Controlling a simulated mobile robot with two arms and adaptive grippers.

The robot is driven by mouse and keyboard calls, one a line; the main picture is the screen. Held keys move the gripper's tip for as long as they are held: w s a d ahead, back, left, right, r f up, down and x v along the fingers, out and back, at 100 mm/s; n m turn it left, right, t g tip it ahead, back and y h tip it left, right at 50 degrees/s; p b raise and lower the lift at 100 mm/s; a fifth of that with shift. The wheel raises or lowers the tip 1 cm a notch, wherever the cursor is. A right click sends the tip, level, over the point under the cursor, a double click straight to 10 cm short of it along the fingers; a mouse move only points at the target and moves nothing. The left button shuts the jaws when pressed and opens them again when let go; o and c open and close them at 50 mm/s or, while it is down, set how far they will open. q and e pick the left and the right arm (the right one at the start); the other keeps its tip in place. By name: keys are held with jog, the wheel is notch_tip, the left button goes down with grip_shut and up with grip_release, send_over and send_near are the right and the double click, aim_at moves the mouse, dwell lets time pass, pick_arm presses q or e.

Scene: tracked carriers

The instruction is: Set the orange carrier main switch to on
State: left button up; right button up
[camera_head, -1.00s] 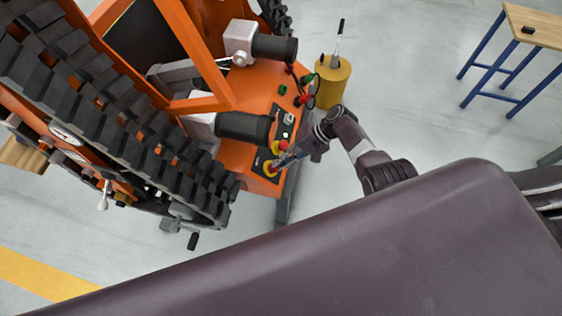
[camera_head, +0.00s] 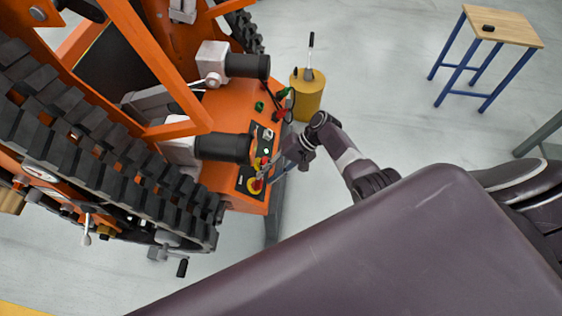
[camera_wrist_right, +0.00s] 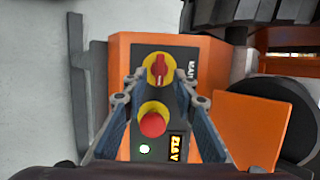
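The orange carrier (camera_head: 235,108) has a dark control panel on its end. The main switch (camera_wrist_right: 158,69) is a red rotary handle on a round yellow plate, marked with partly hidden "MAIN" lettering. Its handle lies along the picture's vertical in the right wrist view. The switch also shows in the head view (camera_head: 257,186). My right gripper (camera_wrist_right: 158,82) is open, with one finger on each side of the switch area and nothing between them gripped. In the head view my right gripper (camera_head: 270,176) is close over the panel. Contact cannot be told. My left gripper is out of view.
A red push button (camera_wrist_right: 152,122) on yellow sits beside the switch, between the fingers. A lit lamp (camera_wrist_right: 144,149) and a lit display (camera_wrist_right: 176,147) are close by. A black cylinder (camera_head: 222,147), a yellow canister (camera_head: 308,97) and a blue-legged table (camera_head: 505,25) stand around.

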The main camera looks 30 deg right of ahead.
jog(key=v, duration=0.9)
jog(key=shift+d+r, duration=0.2)
jog(key=shift+r, duration=0.1)
jog(key=shift+s+f, duration=0.1)
jog(key=shift+f, duration=0.05)
jog(key=s+d+f+g+h, duration=0.1)
jog(key=s+f+h, duration=0.2)
jog(key=s+f, duration=0.75)
jog(key=s+d+f+h, duration=0.25)
jog(key=s+f, duration=0.45)
jog(key=f, duration=0.6)
jog(key=s+a+f+n+h, duration=0.1)
jog(key=s+f+n, duration=0.3)
jog(key=s, duration=0.8)
jog(key=s+a+f+n+h, duration=0.2)
jog(key=s+a+f+n, duration=0.2)
jog(key=s, duration=0.8)
notch_tip(320, 180, down, 2)
jog(key=shift+a+f+t, duration=0.15)
jog(key=shift+t, duration=0.25)
